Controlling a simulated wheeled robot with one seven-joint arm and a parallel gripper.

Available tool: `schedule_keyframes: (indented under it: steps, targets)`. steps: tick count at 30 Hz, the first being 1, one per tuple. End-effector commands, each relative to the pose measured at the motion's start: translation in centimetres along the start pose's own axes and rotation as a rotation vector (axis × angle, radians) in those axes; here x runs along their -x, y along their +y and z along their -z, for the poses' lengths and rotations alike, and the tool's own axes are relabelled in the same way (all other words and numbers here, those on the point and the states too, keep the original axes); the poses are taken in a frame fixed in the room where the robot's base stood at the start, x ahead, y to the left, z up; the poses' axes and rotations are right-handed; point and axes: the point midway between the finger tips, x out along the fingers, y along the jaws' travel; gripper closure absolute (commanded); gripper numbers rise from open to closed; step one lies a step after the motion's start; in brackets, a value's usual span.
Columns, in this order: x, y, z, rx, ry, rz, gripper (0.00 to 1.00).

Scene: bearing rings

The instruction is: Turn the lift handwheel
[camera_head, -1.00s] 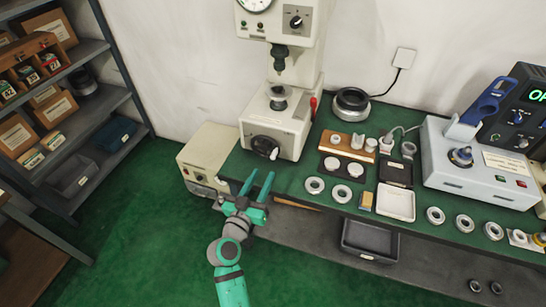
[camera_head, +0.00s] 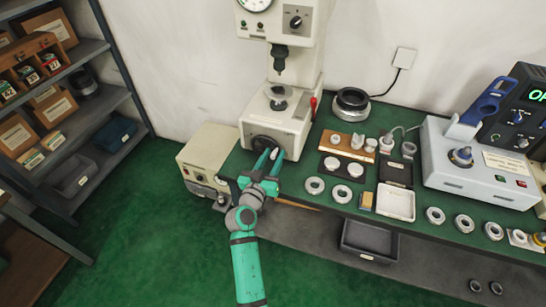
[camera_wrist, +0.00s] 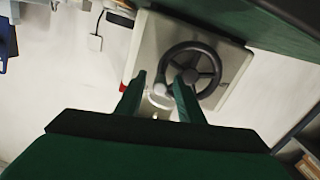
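The lift handwheel (camera_wrist: 204,72) is a dark spoked wheel with a pale knob (camera_wrist: 160,88) on its rim, on the front of a cream press (camera_head: 258,118). In the head view the wheel (camera_head: 259,142) is partly hidden by my gripper. My green gripper (camera_head: 269,160) is at the wheel's front. In the wrist view my gripper's two fingers (camera_wrist: 155,92) stand apart, with the knob showing between their tips. I cannot tell whether either finger touches the knob or the rim.
A cream box (camera_head: 205,160) stands to the left of the press. Several metal rings, such as one ring (camera_head: 315,185), lie on the green bench top to the right. A dark bin (camera_head: 369,240) sits below the bench. A shelf (camera_head: 100,110) stands at the left.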

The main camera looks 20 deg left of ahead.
Motion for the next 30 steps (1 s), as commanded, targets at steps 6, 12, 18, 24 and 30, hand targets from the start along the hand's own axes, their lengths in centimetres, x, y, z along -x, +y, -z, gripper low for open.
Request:
schedule_keyframes:
  steps: [6,12,18,24,30]
  targets:
    - [0.0,0.0,0.0,0.000,0.000,0.000,1.00]
    - [0.0,0.0,0.0,0.003,0.000,0.000,1.00]
    - [0.0,0.0,0.2,0.047,0.002,0.000,1.00]
    - [0.1,-0.2,0.8,0.160,0.006,0.000,1.00]
    - [0.1,-0.6,1.6,0.336,0.010,-0.001,1.00]
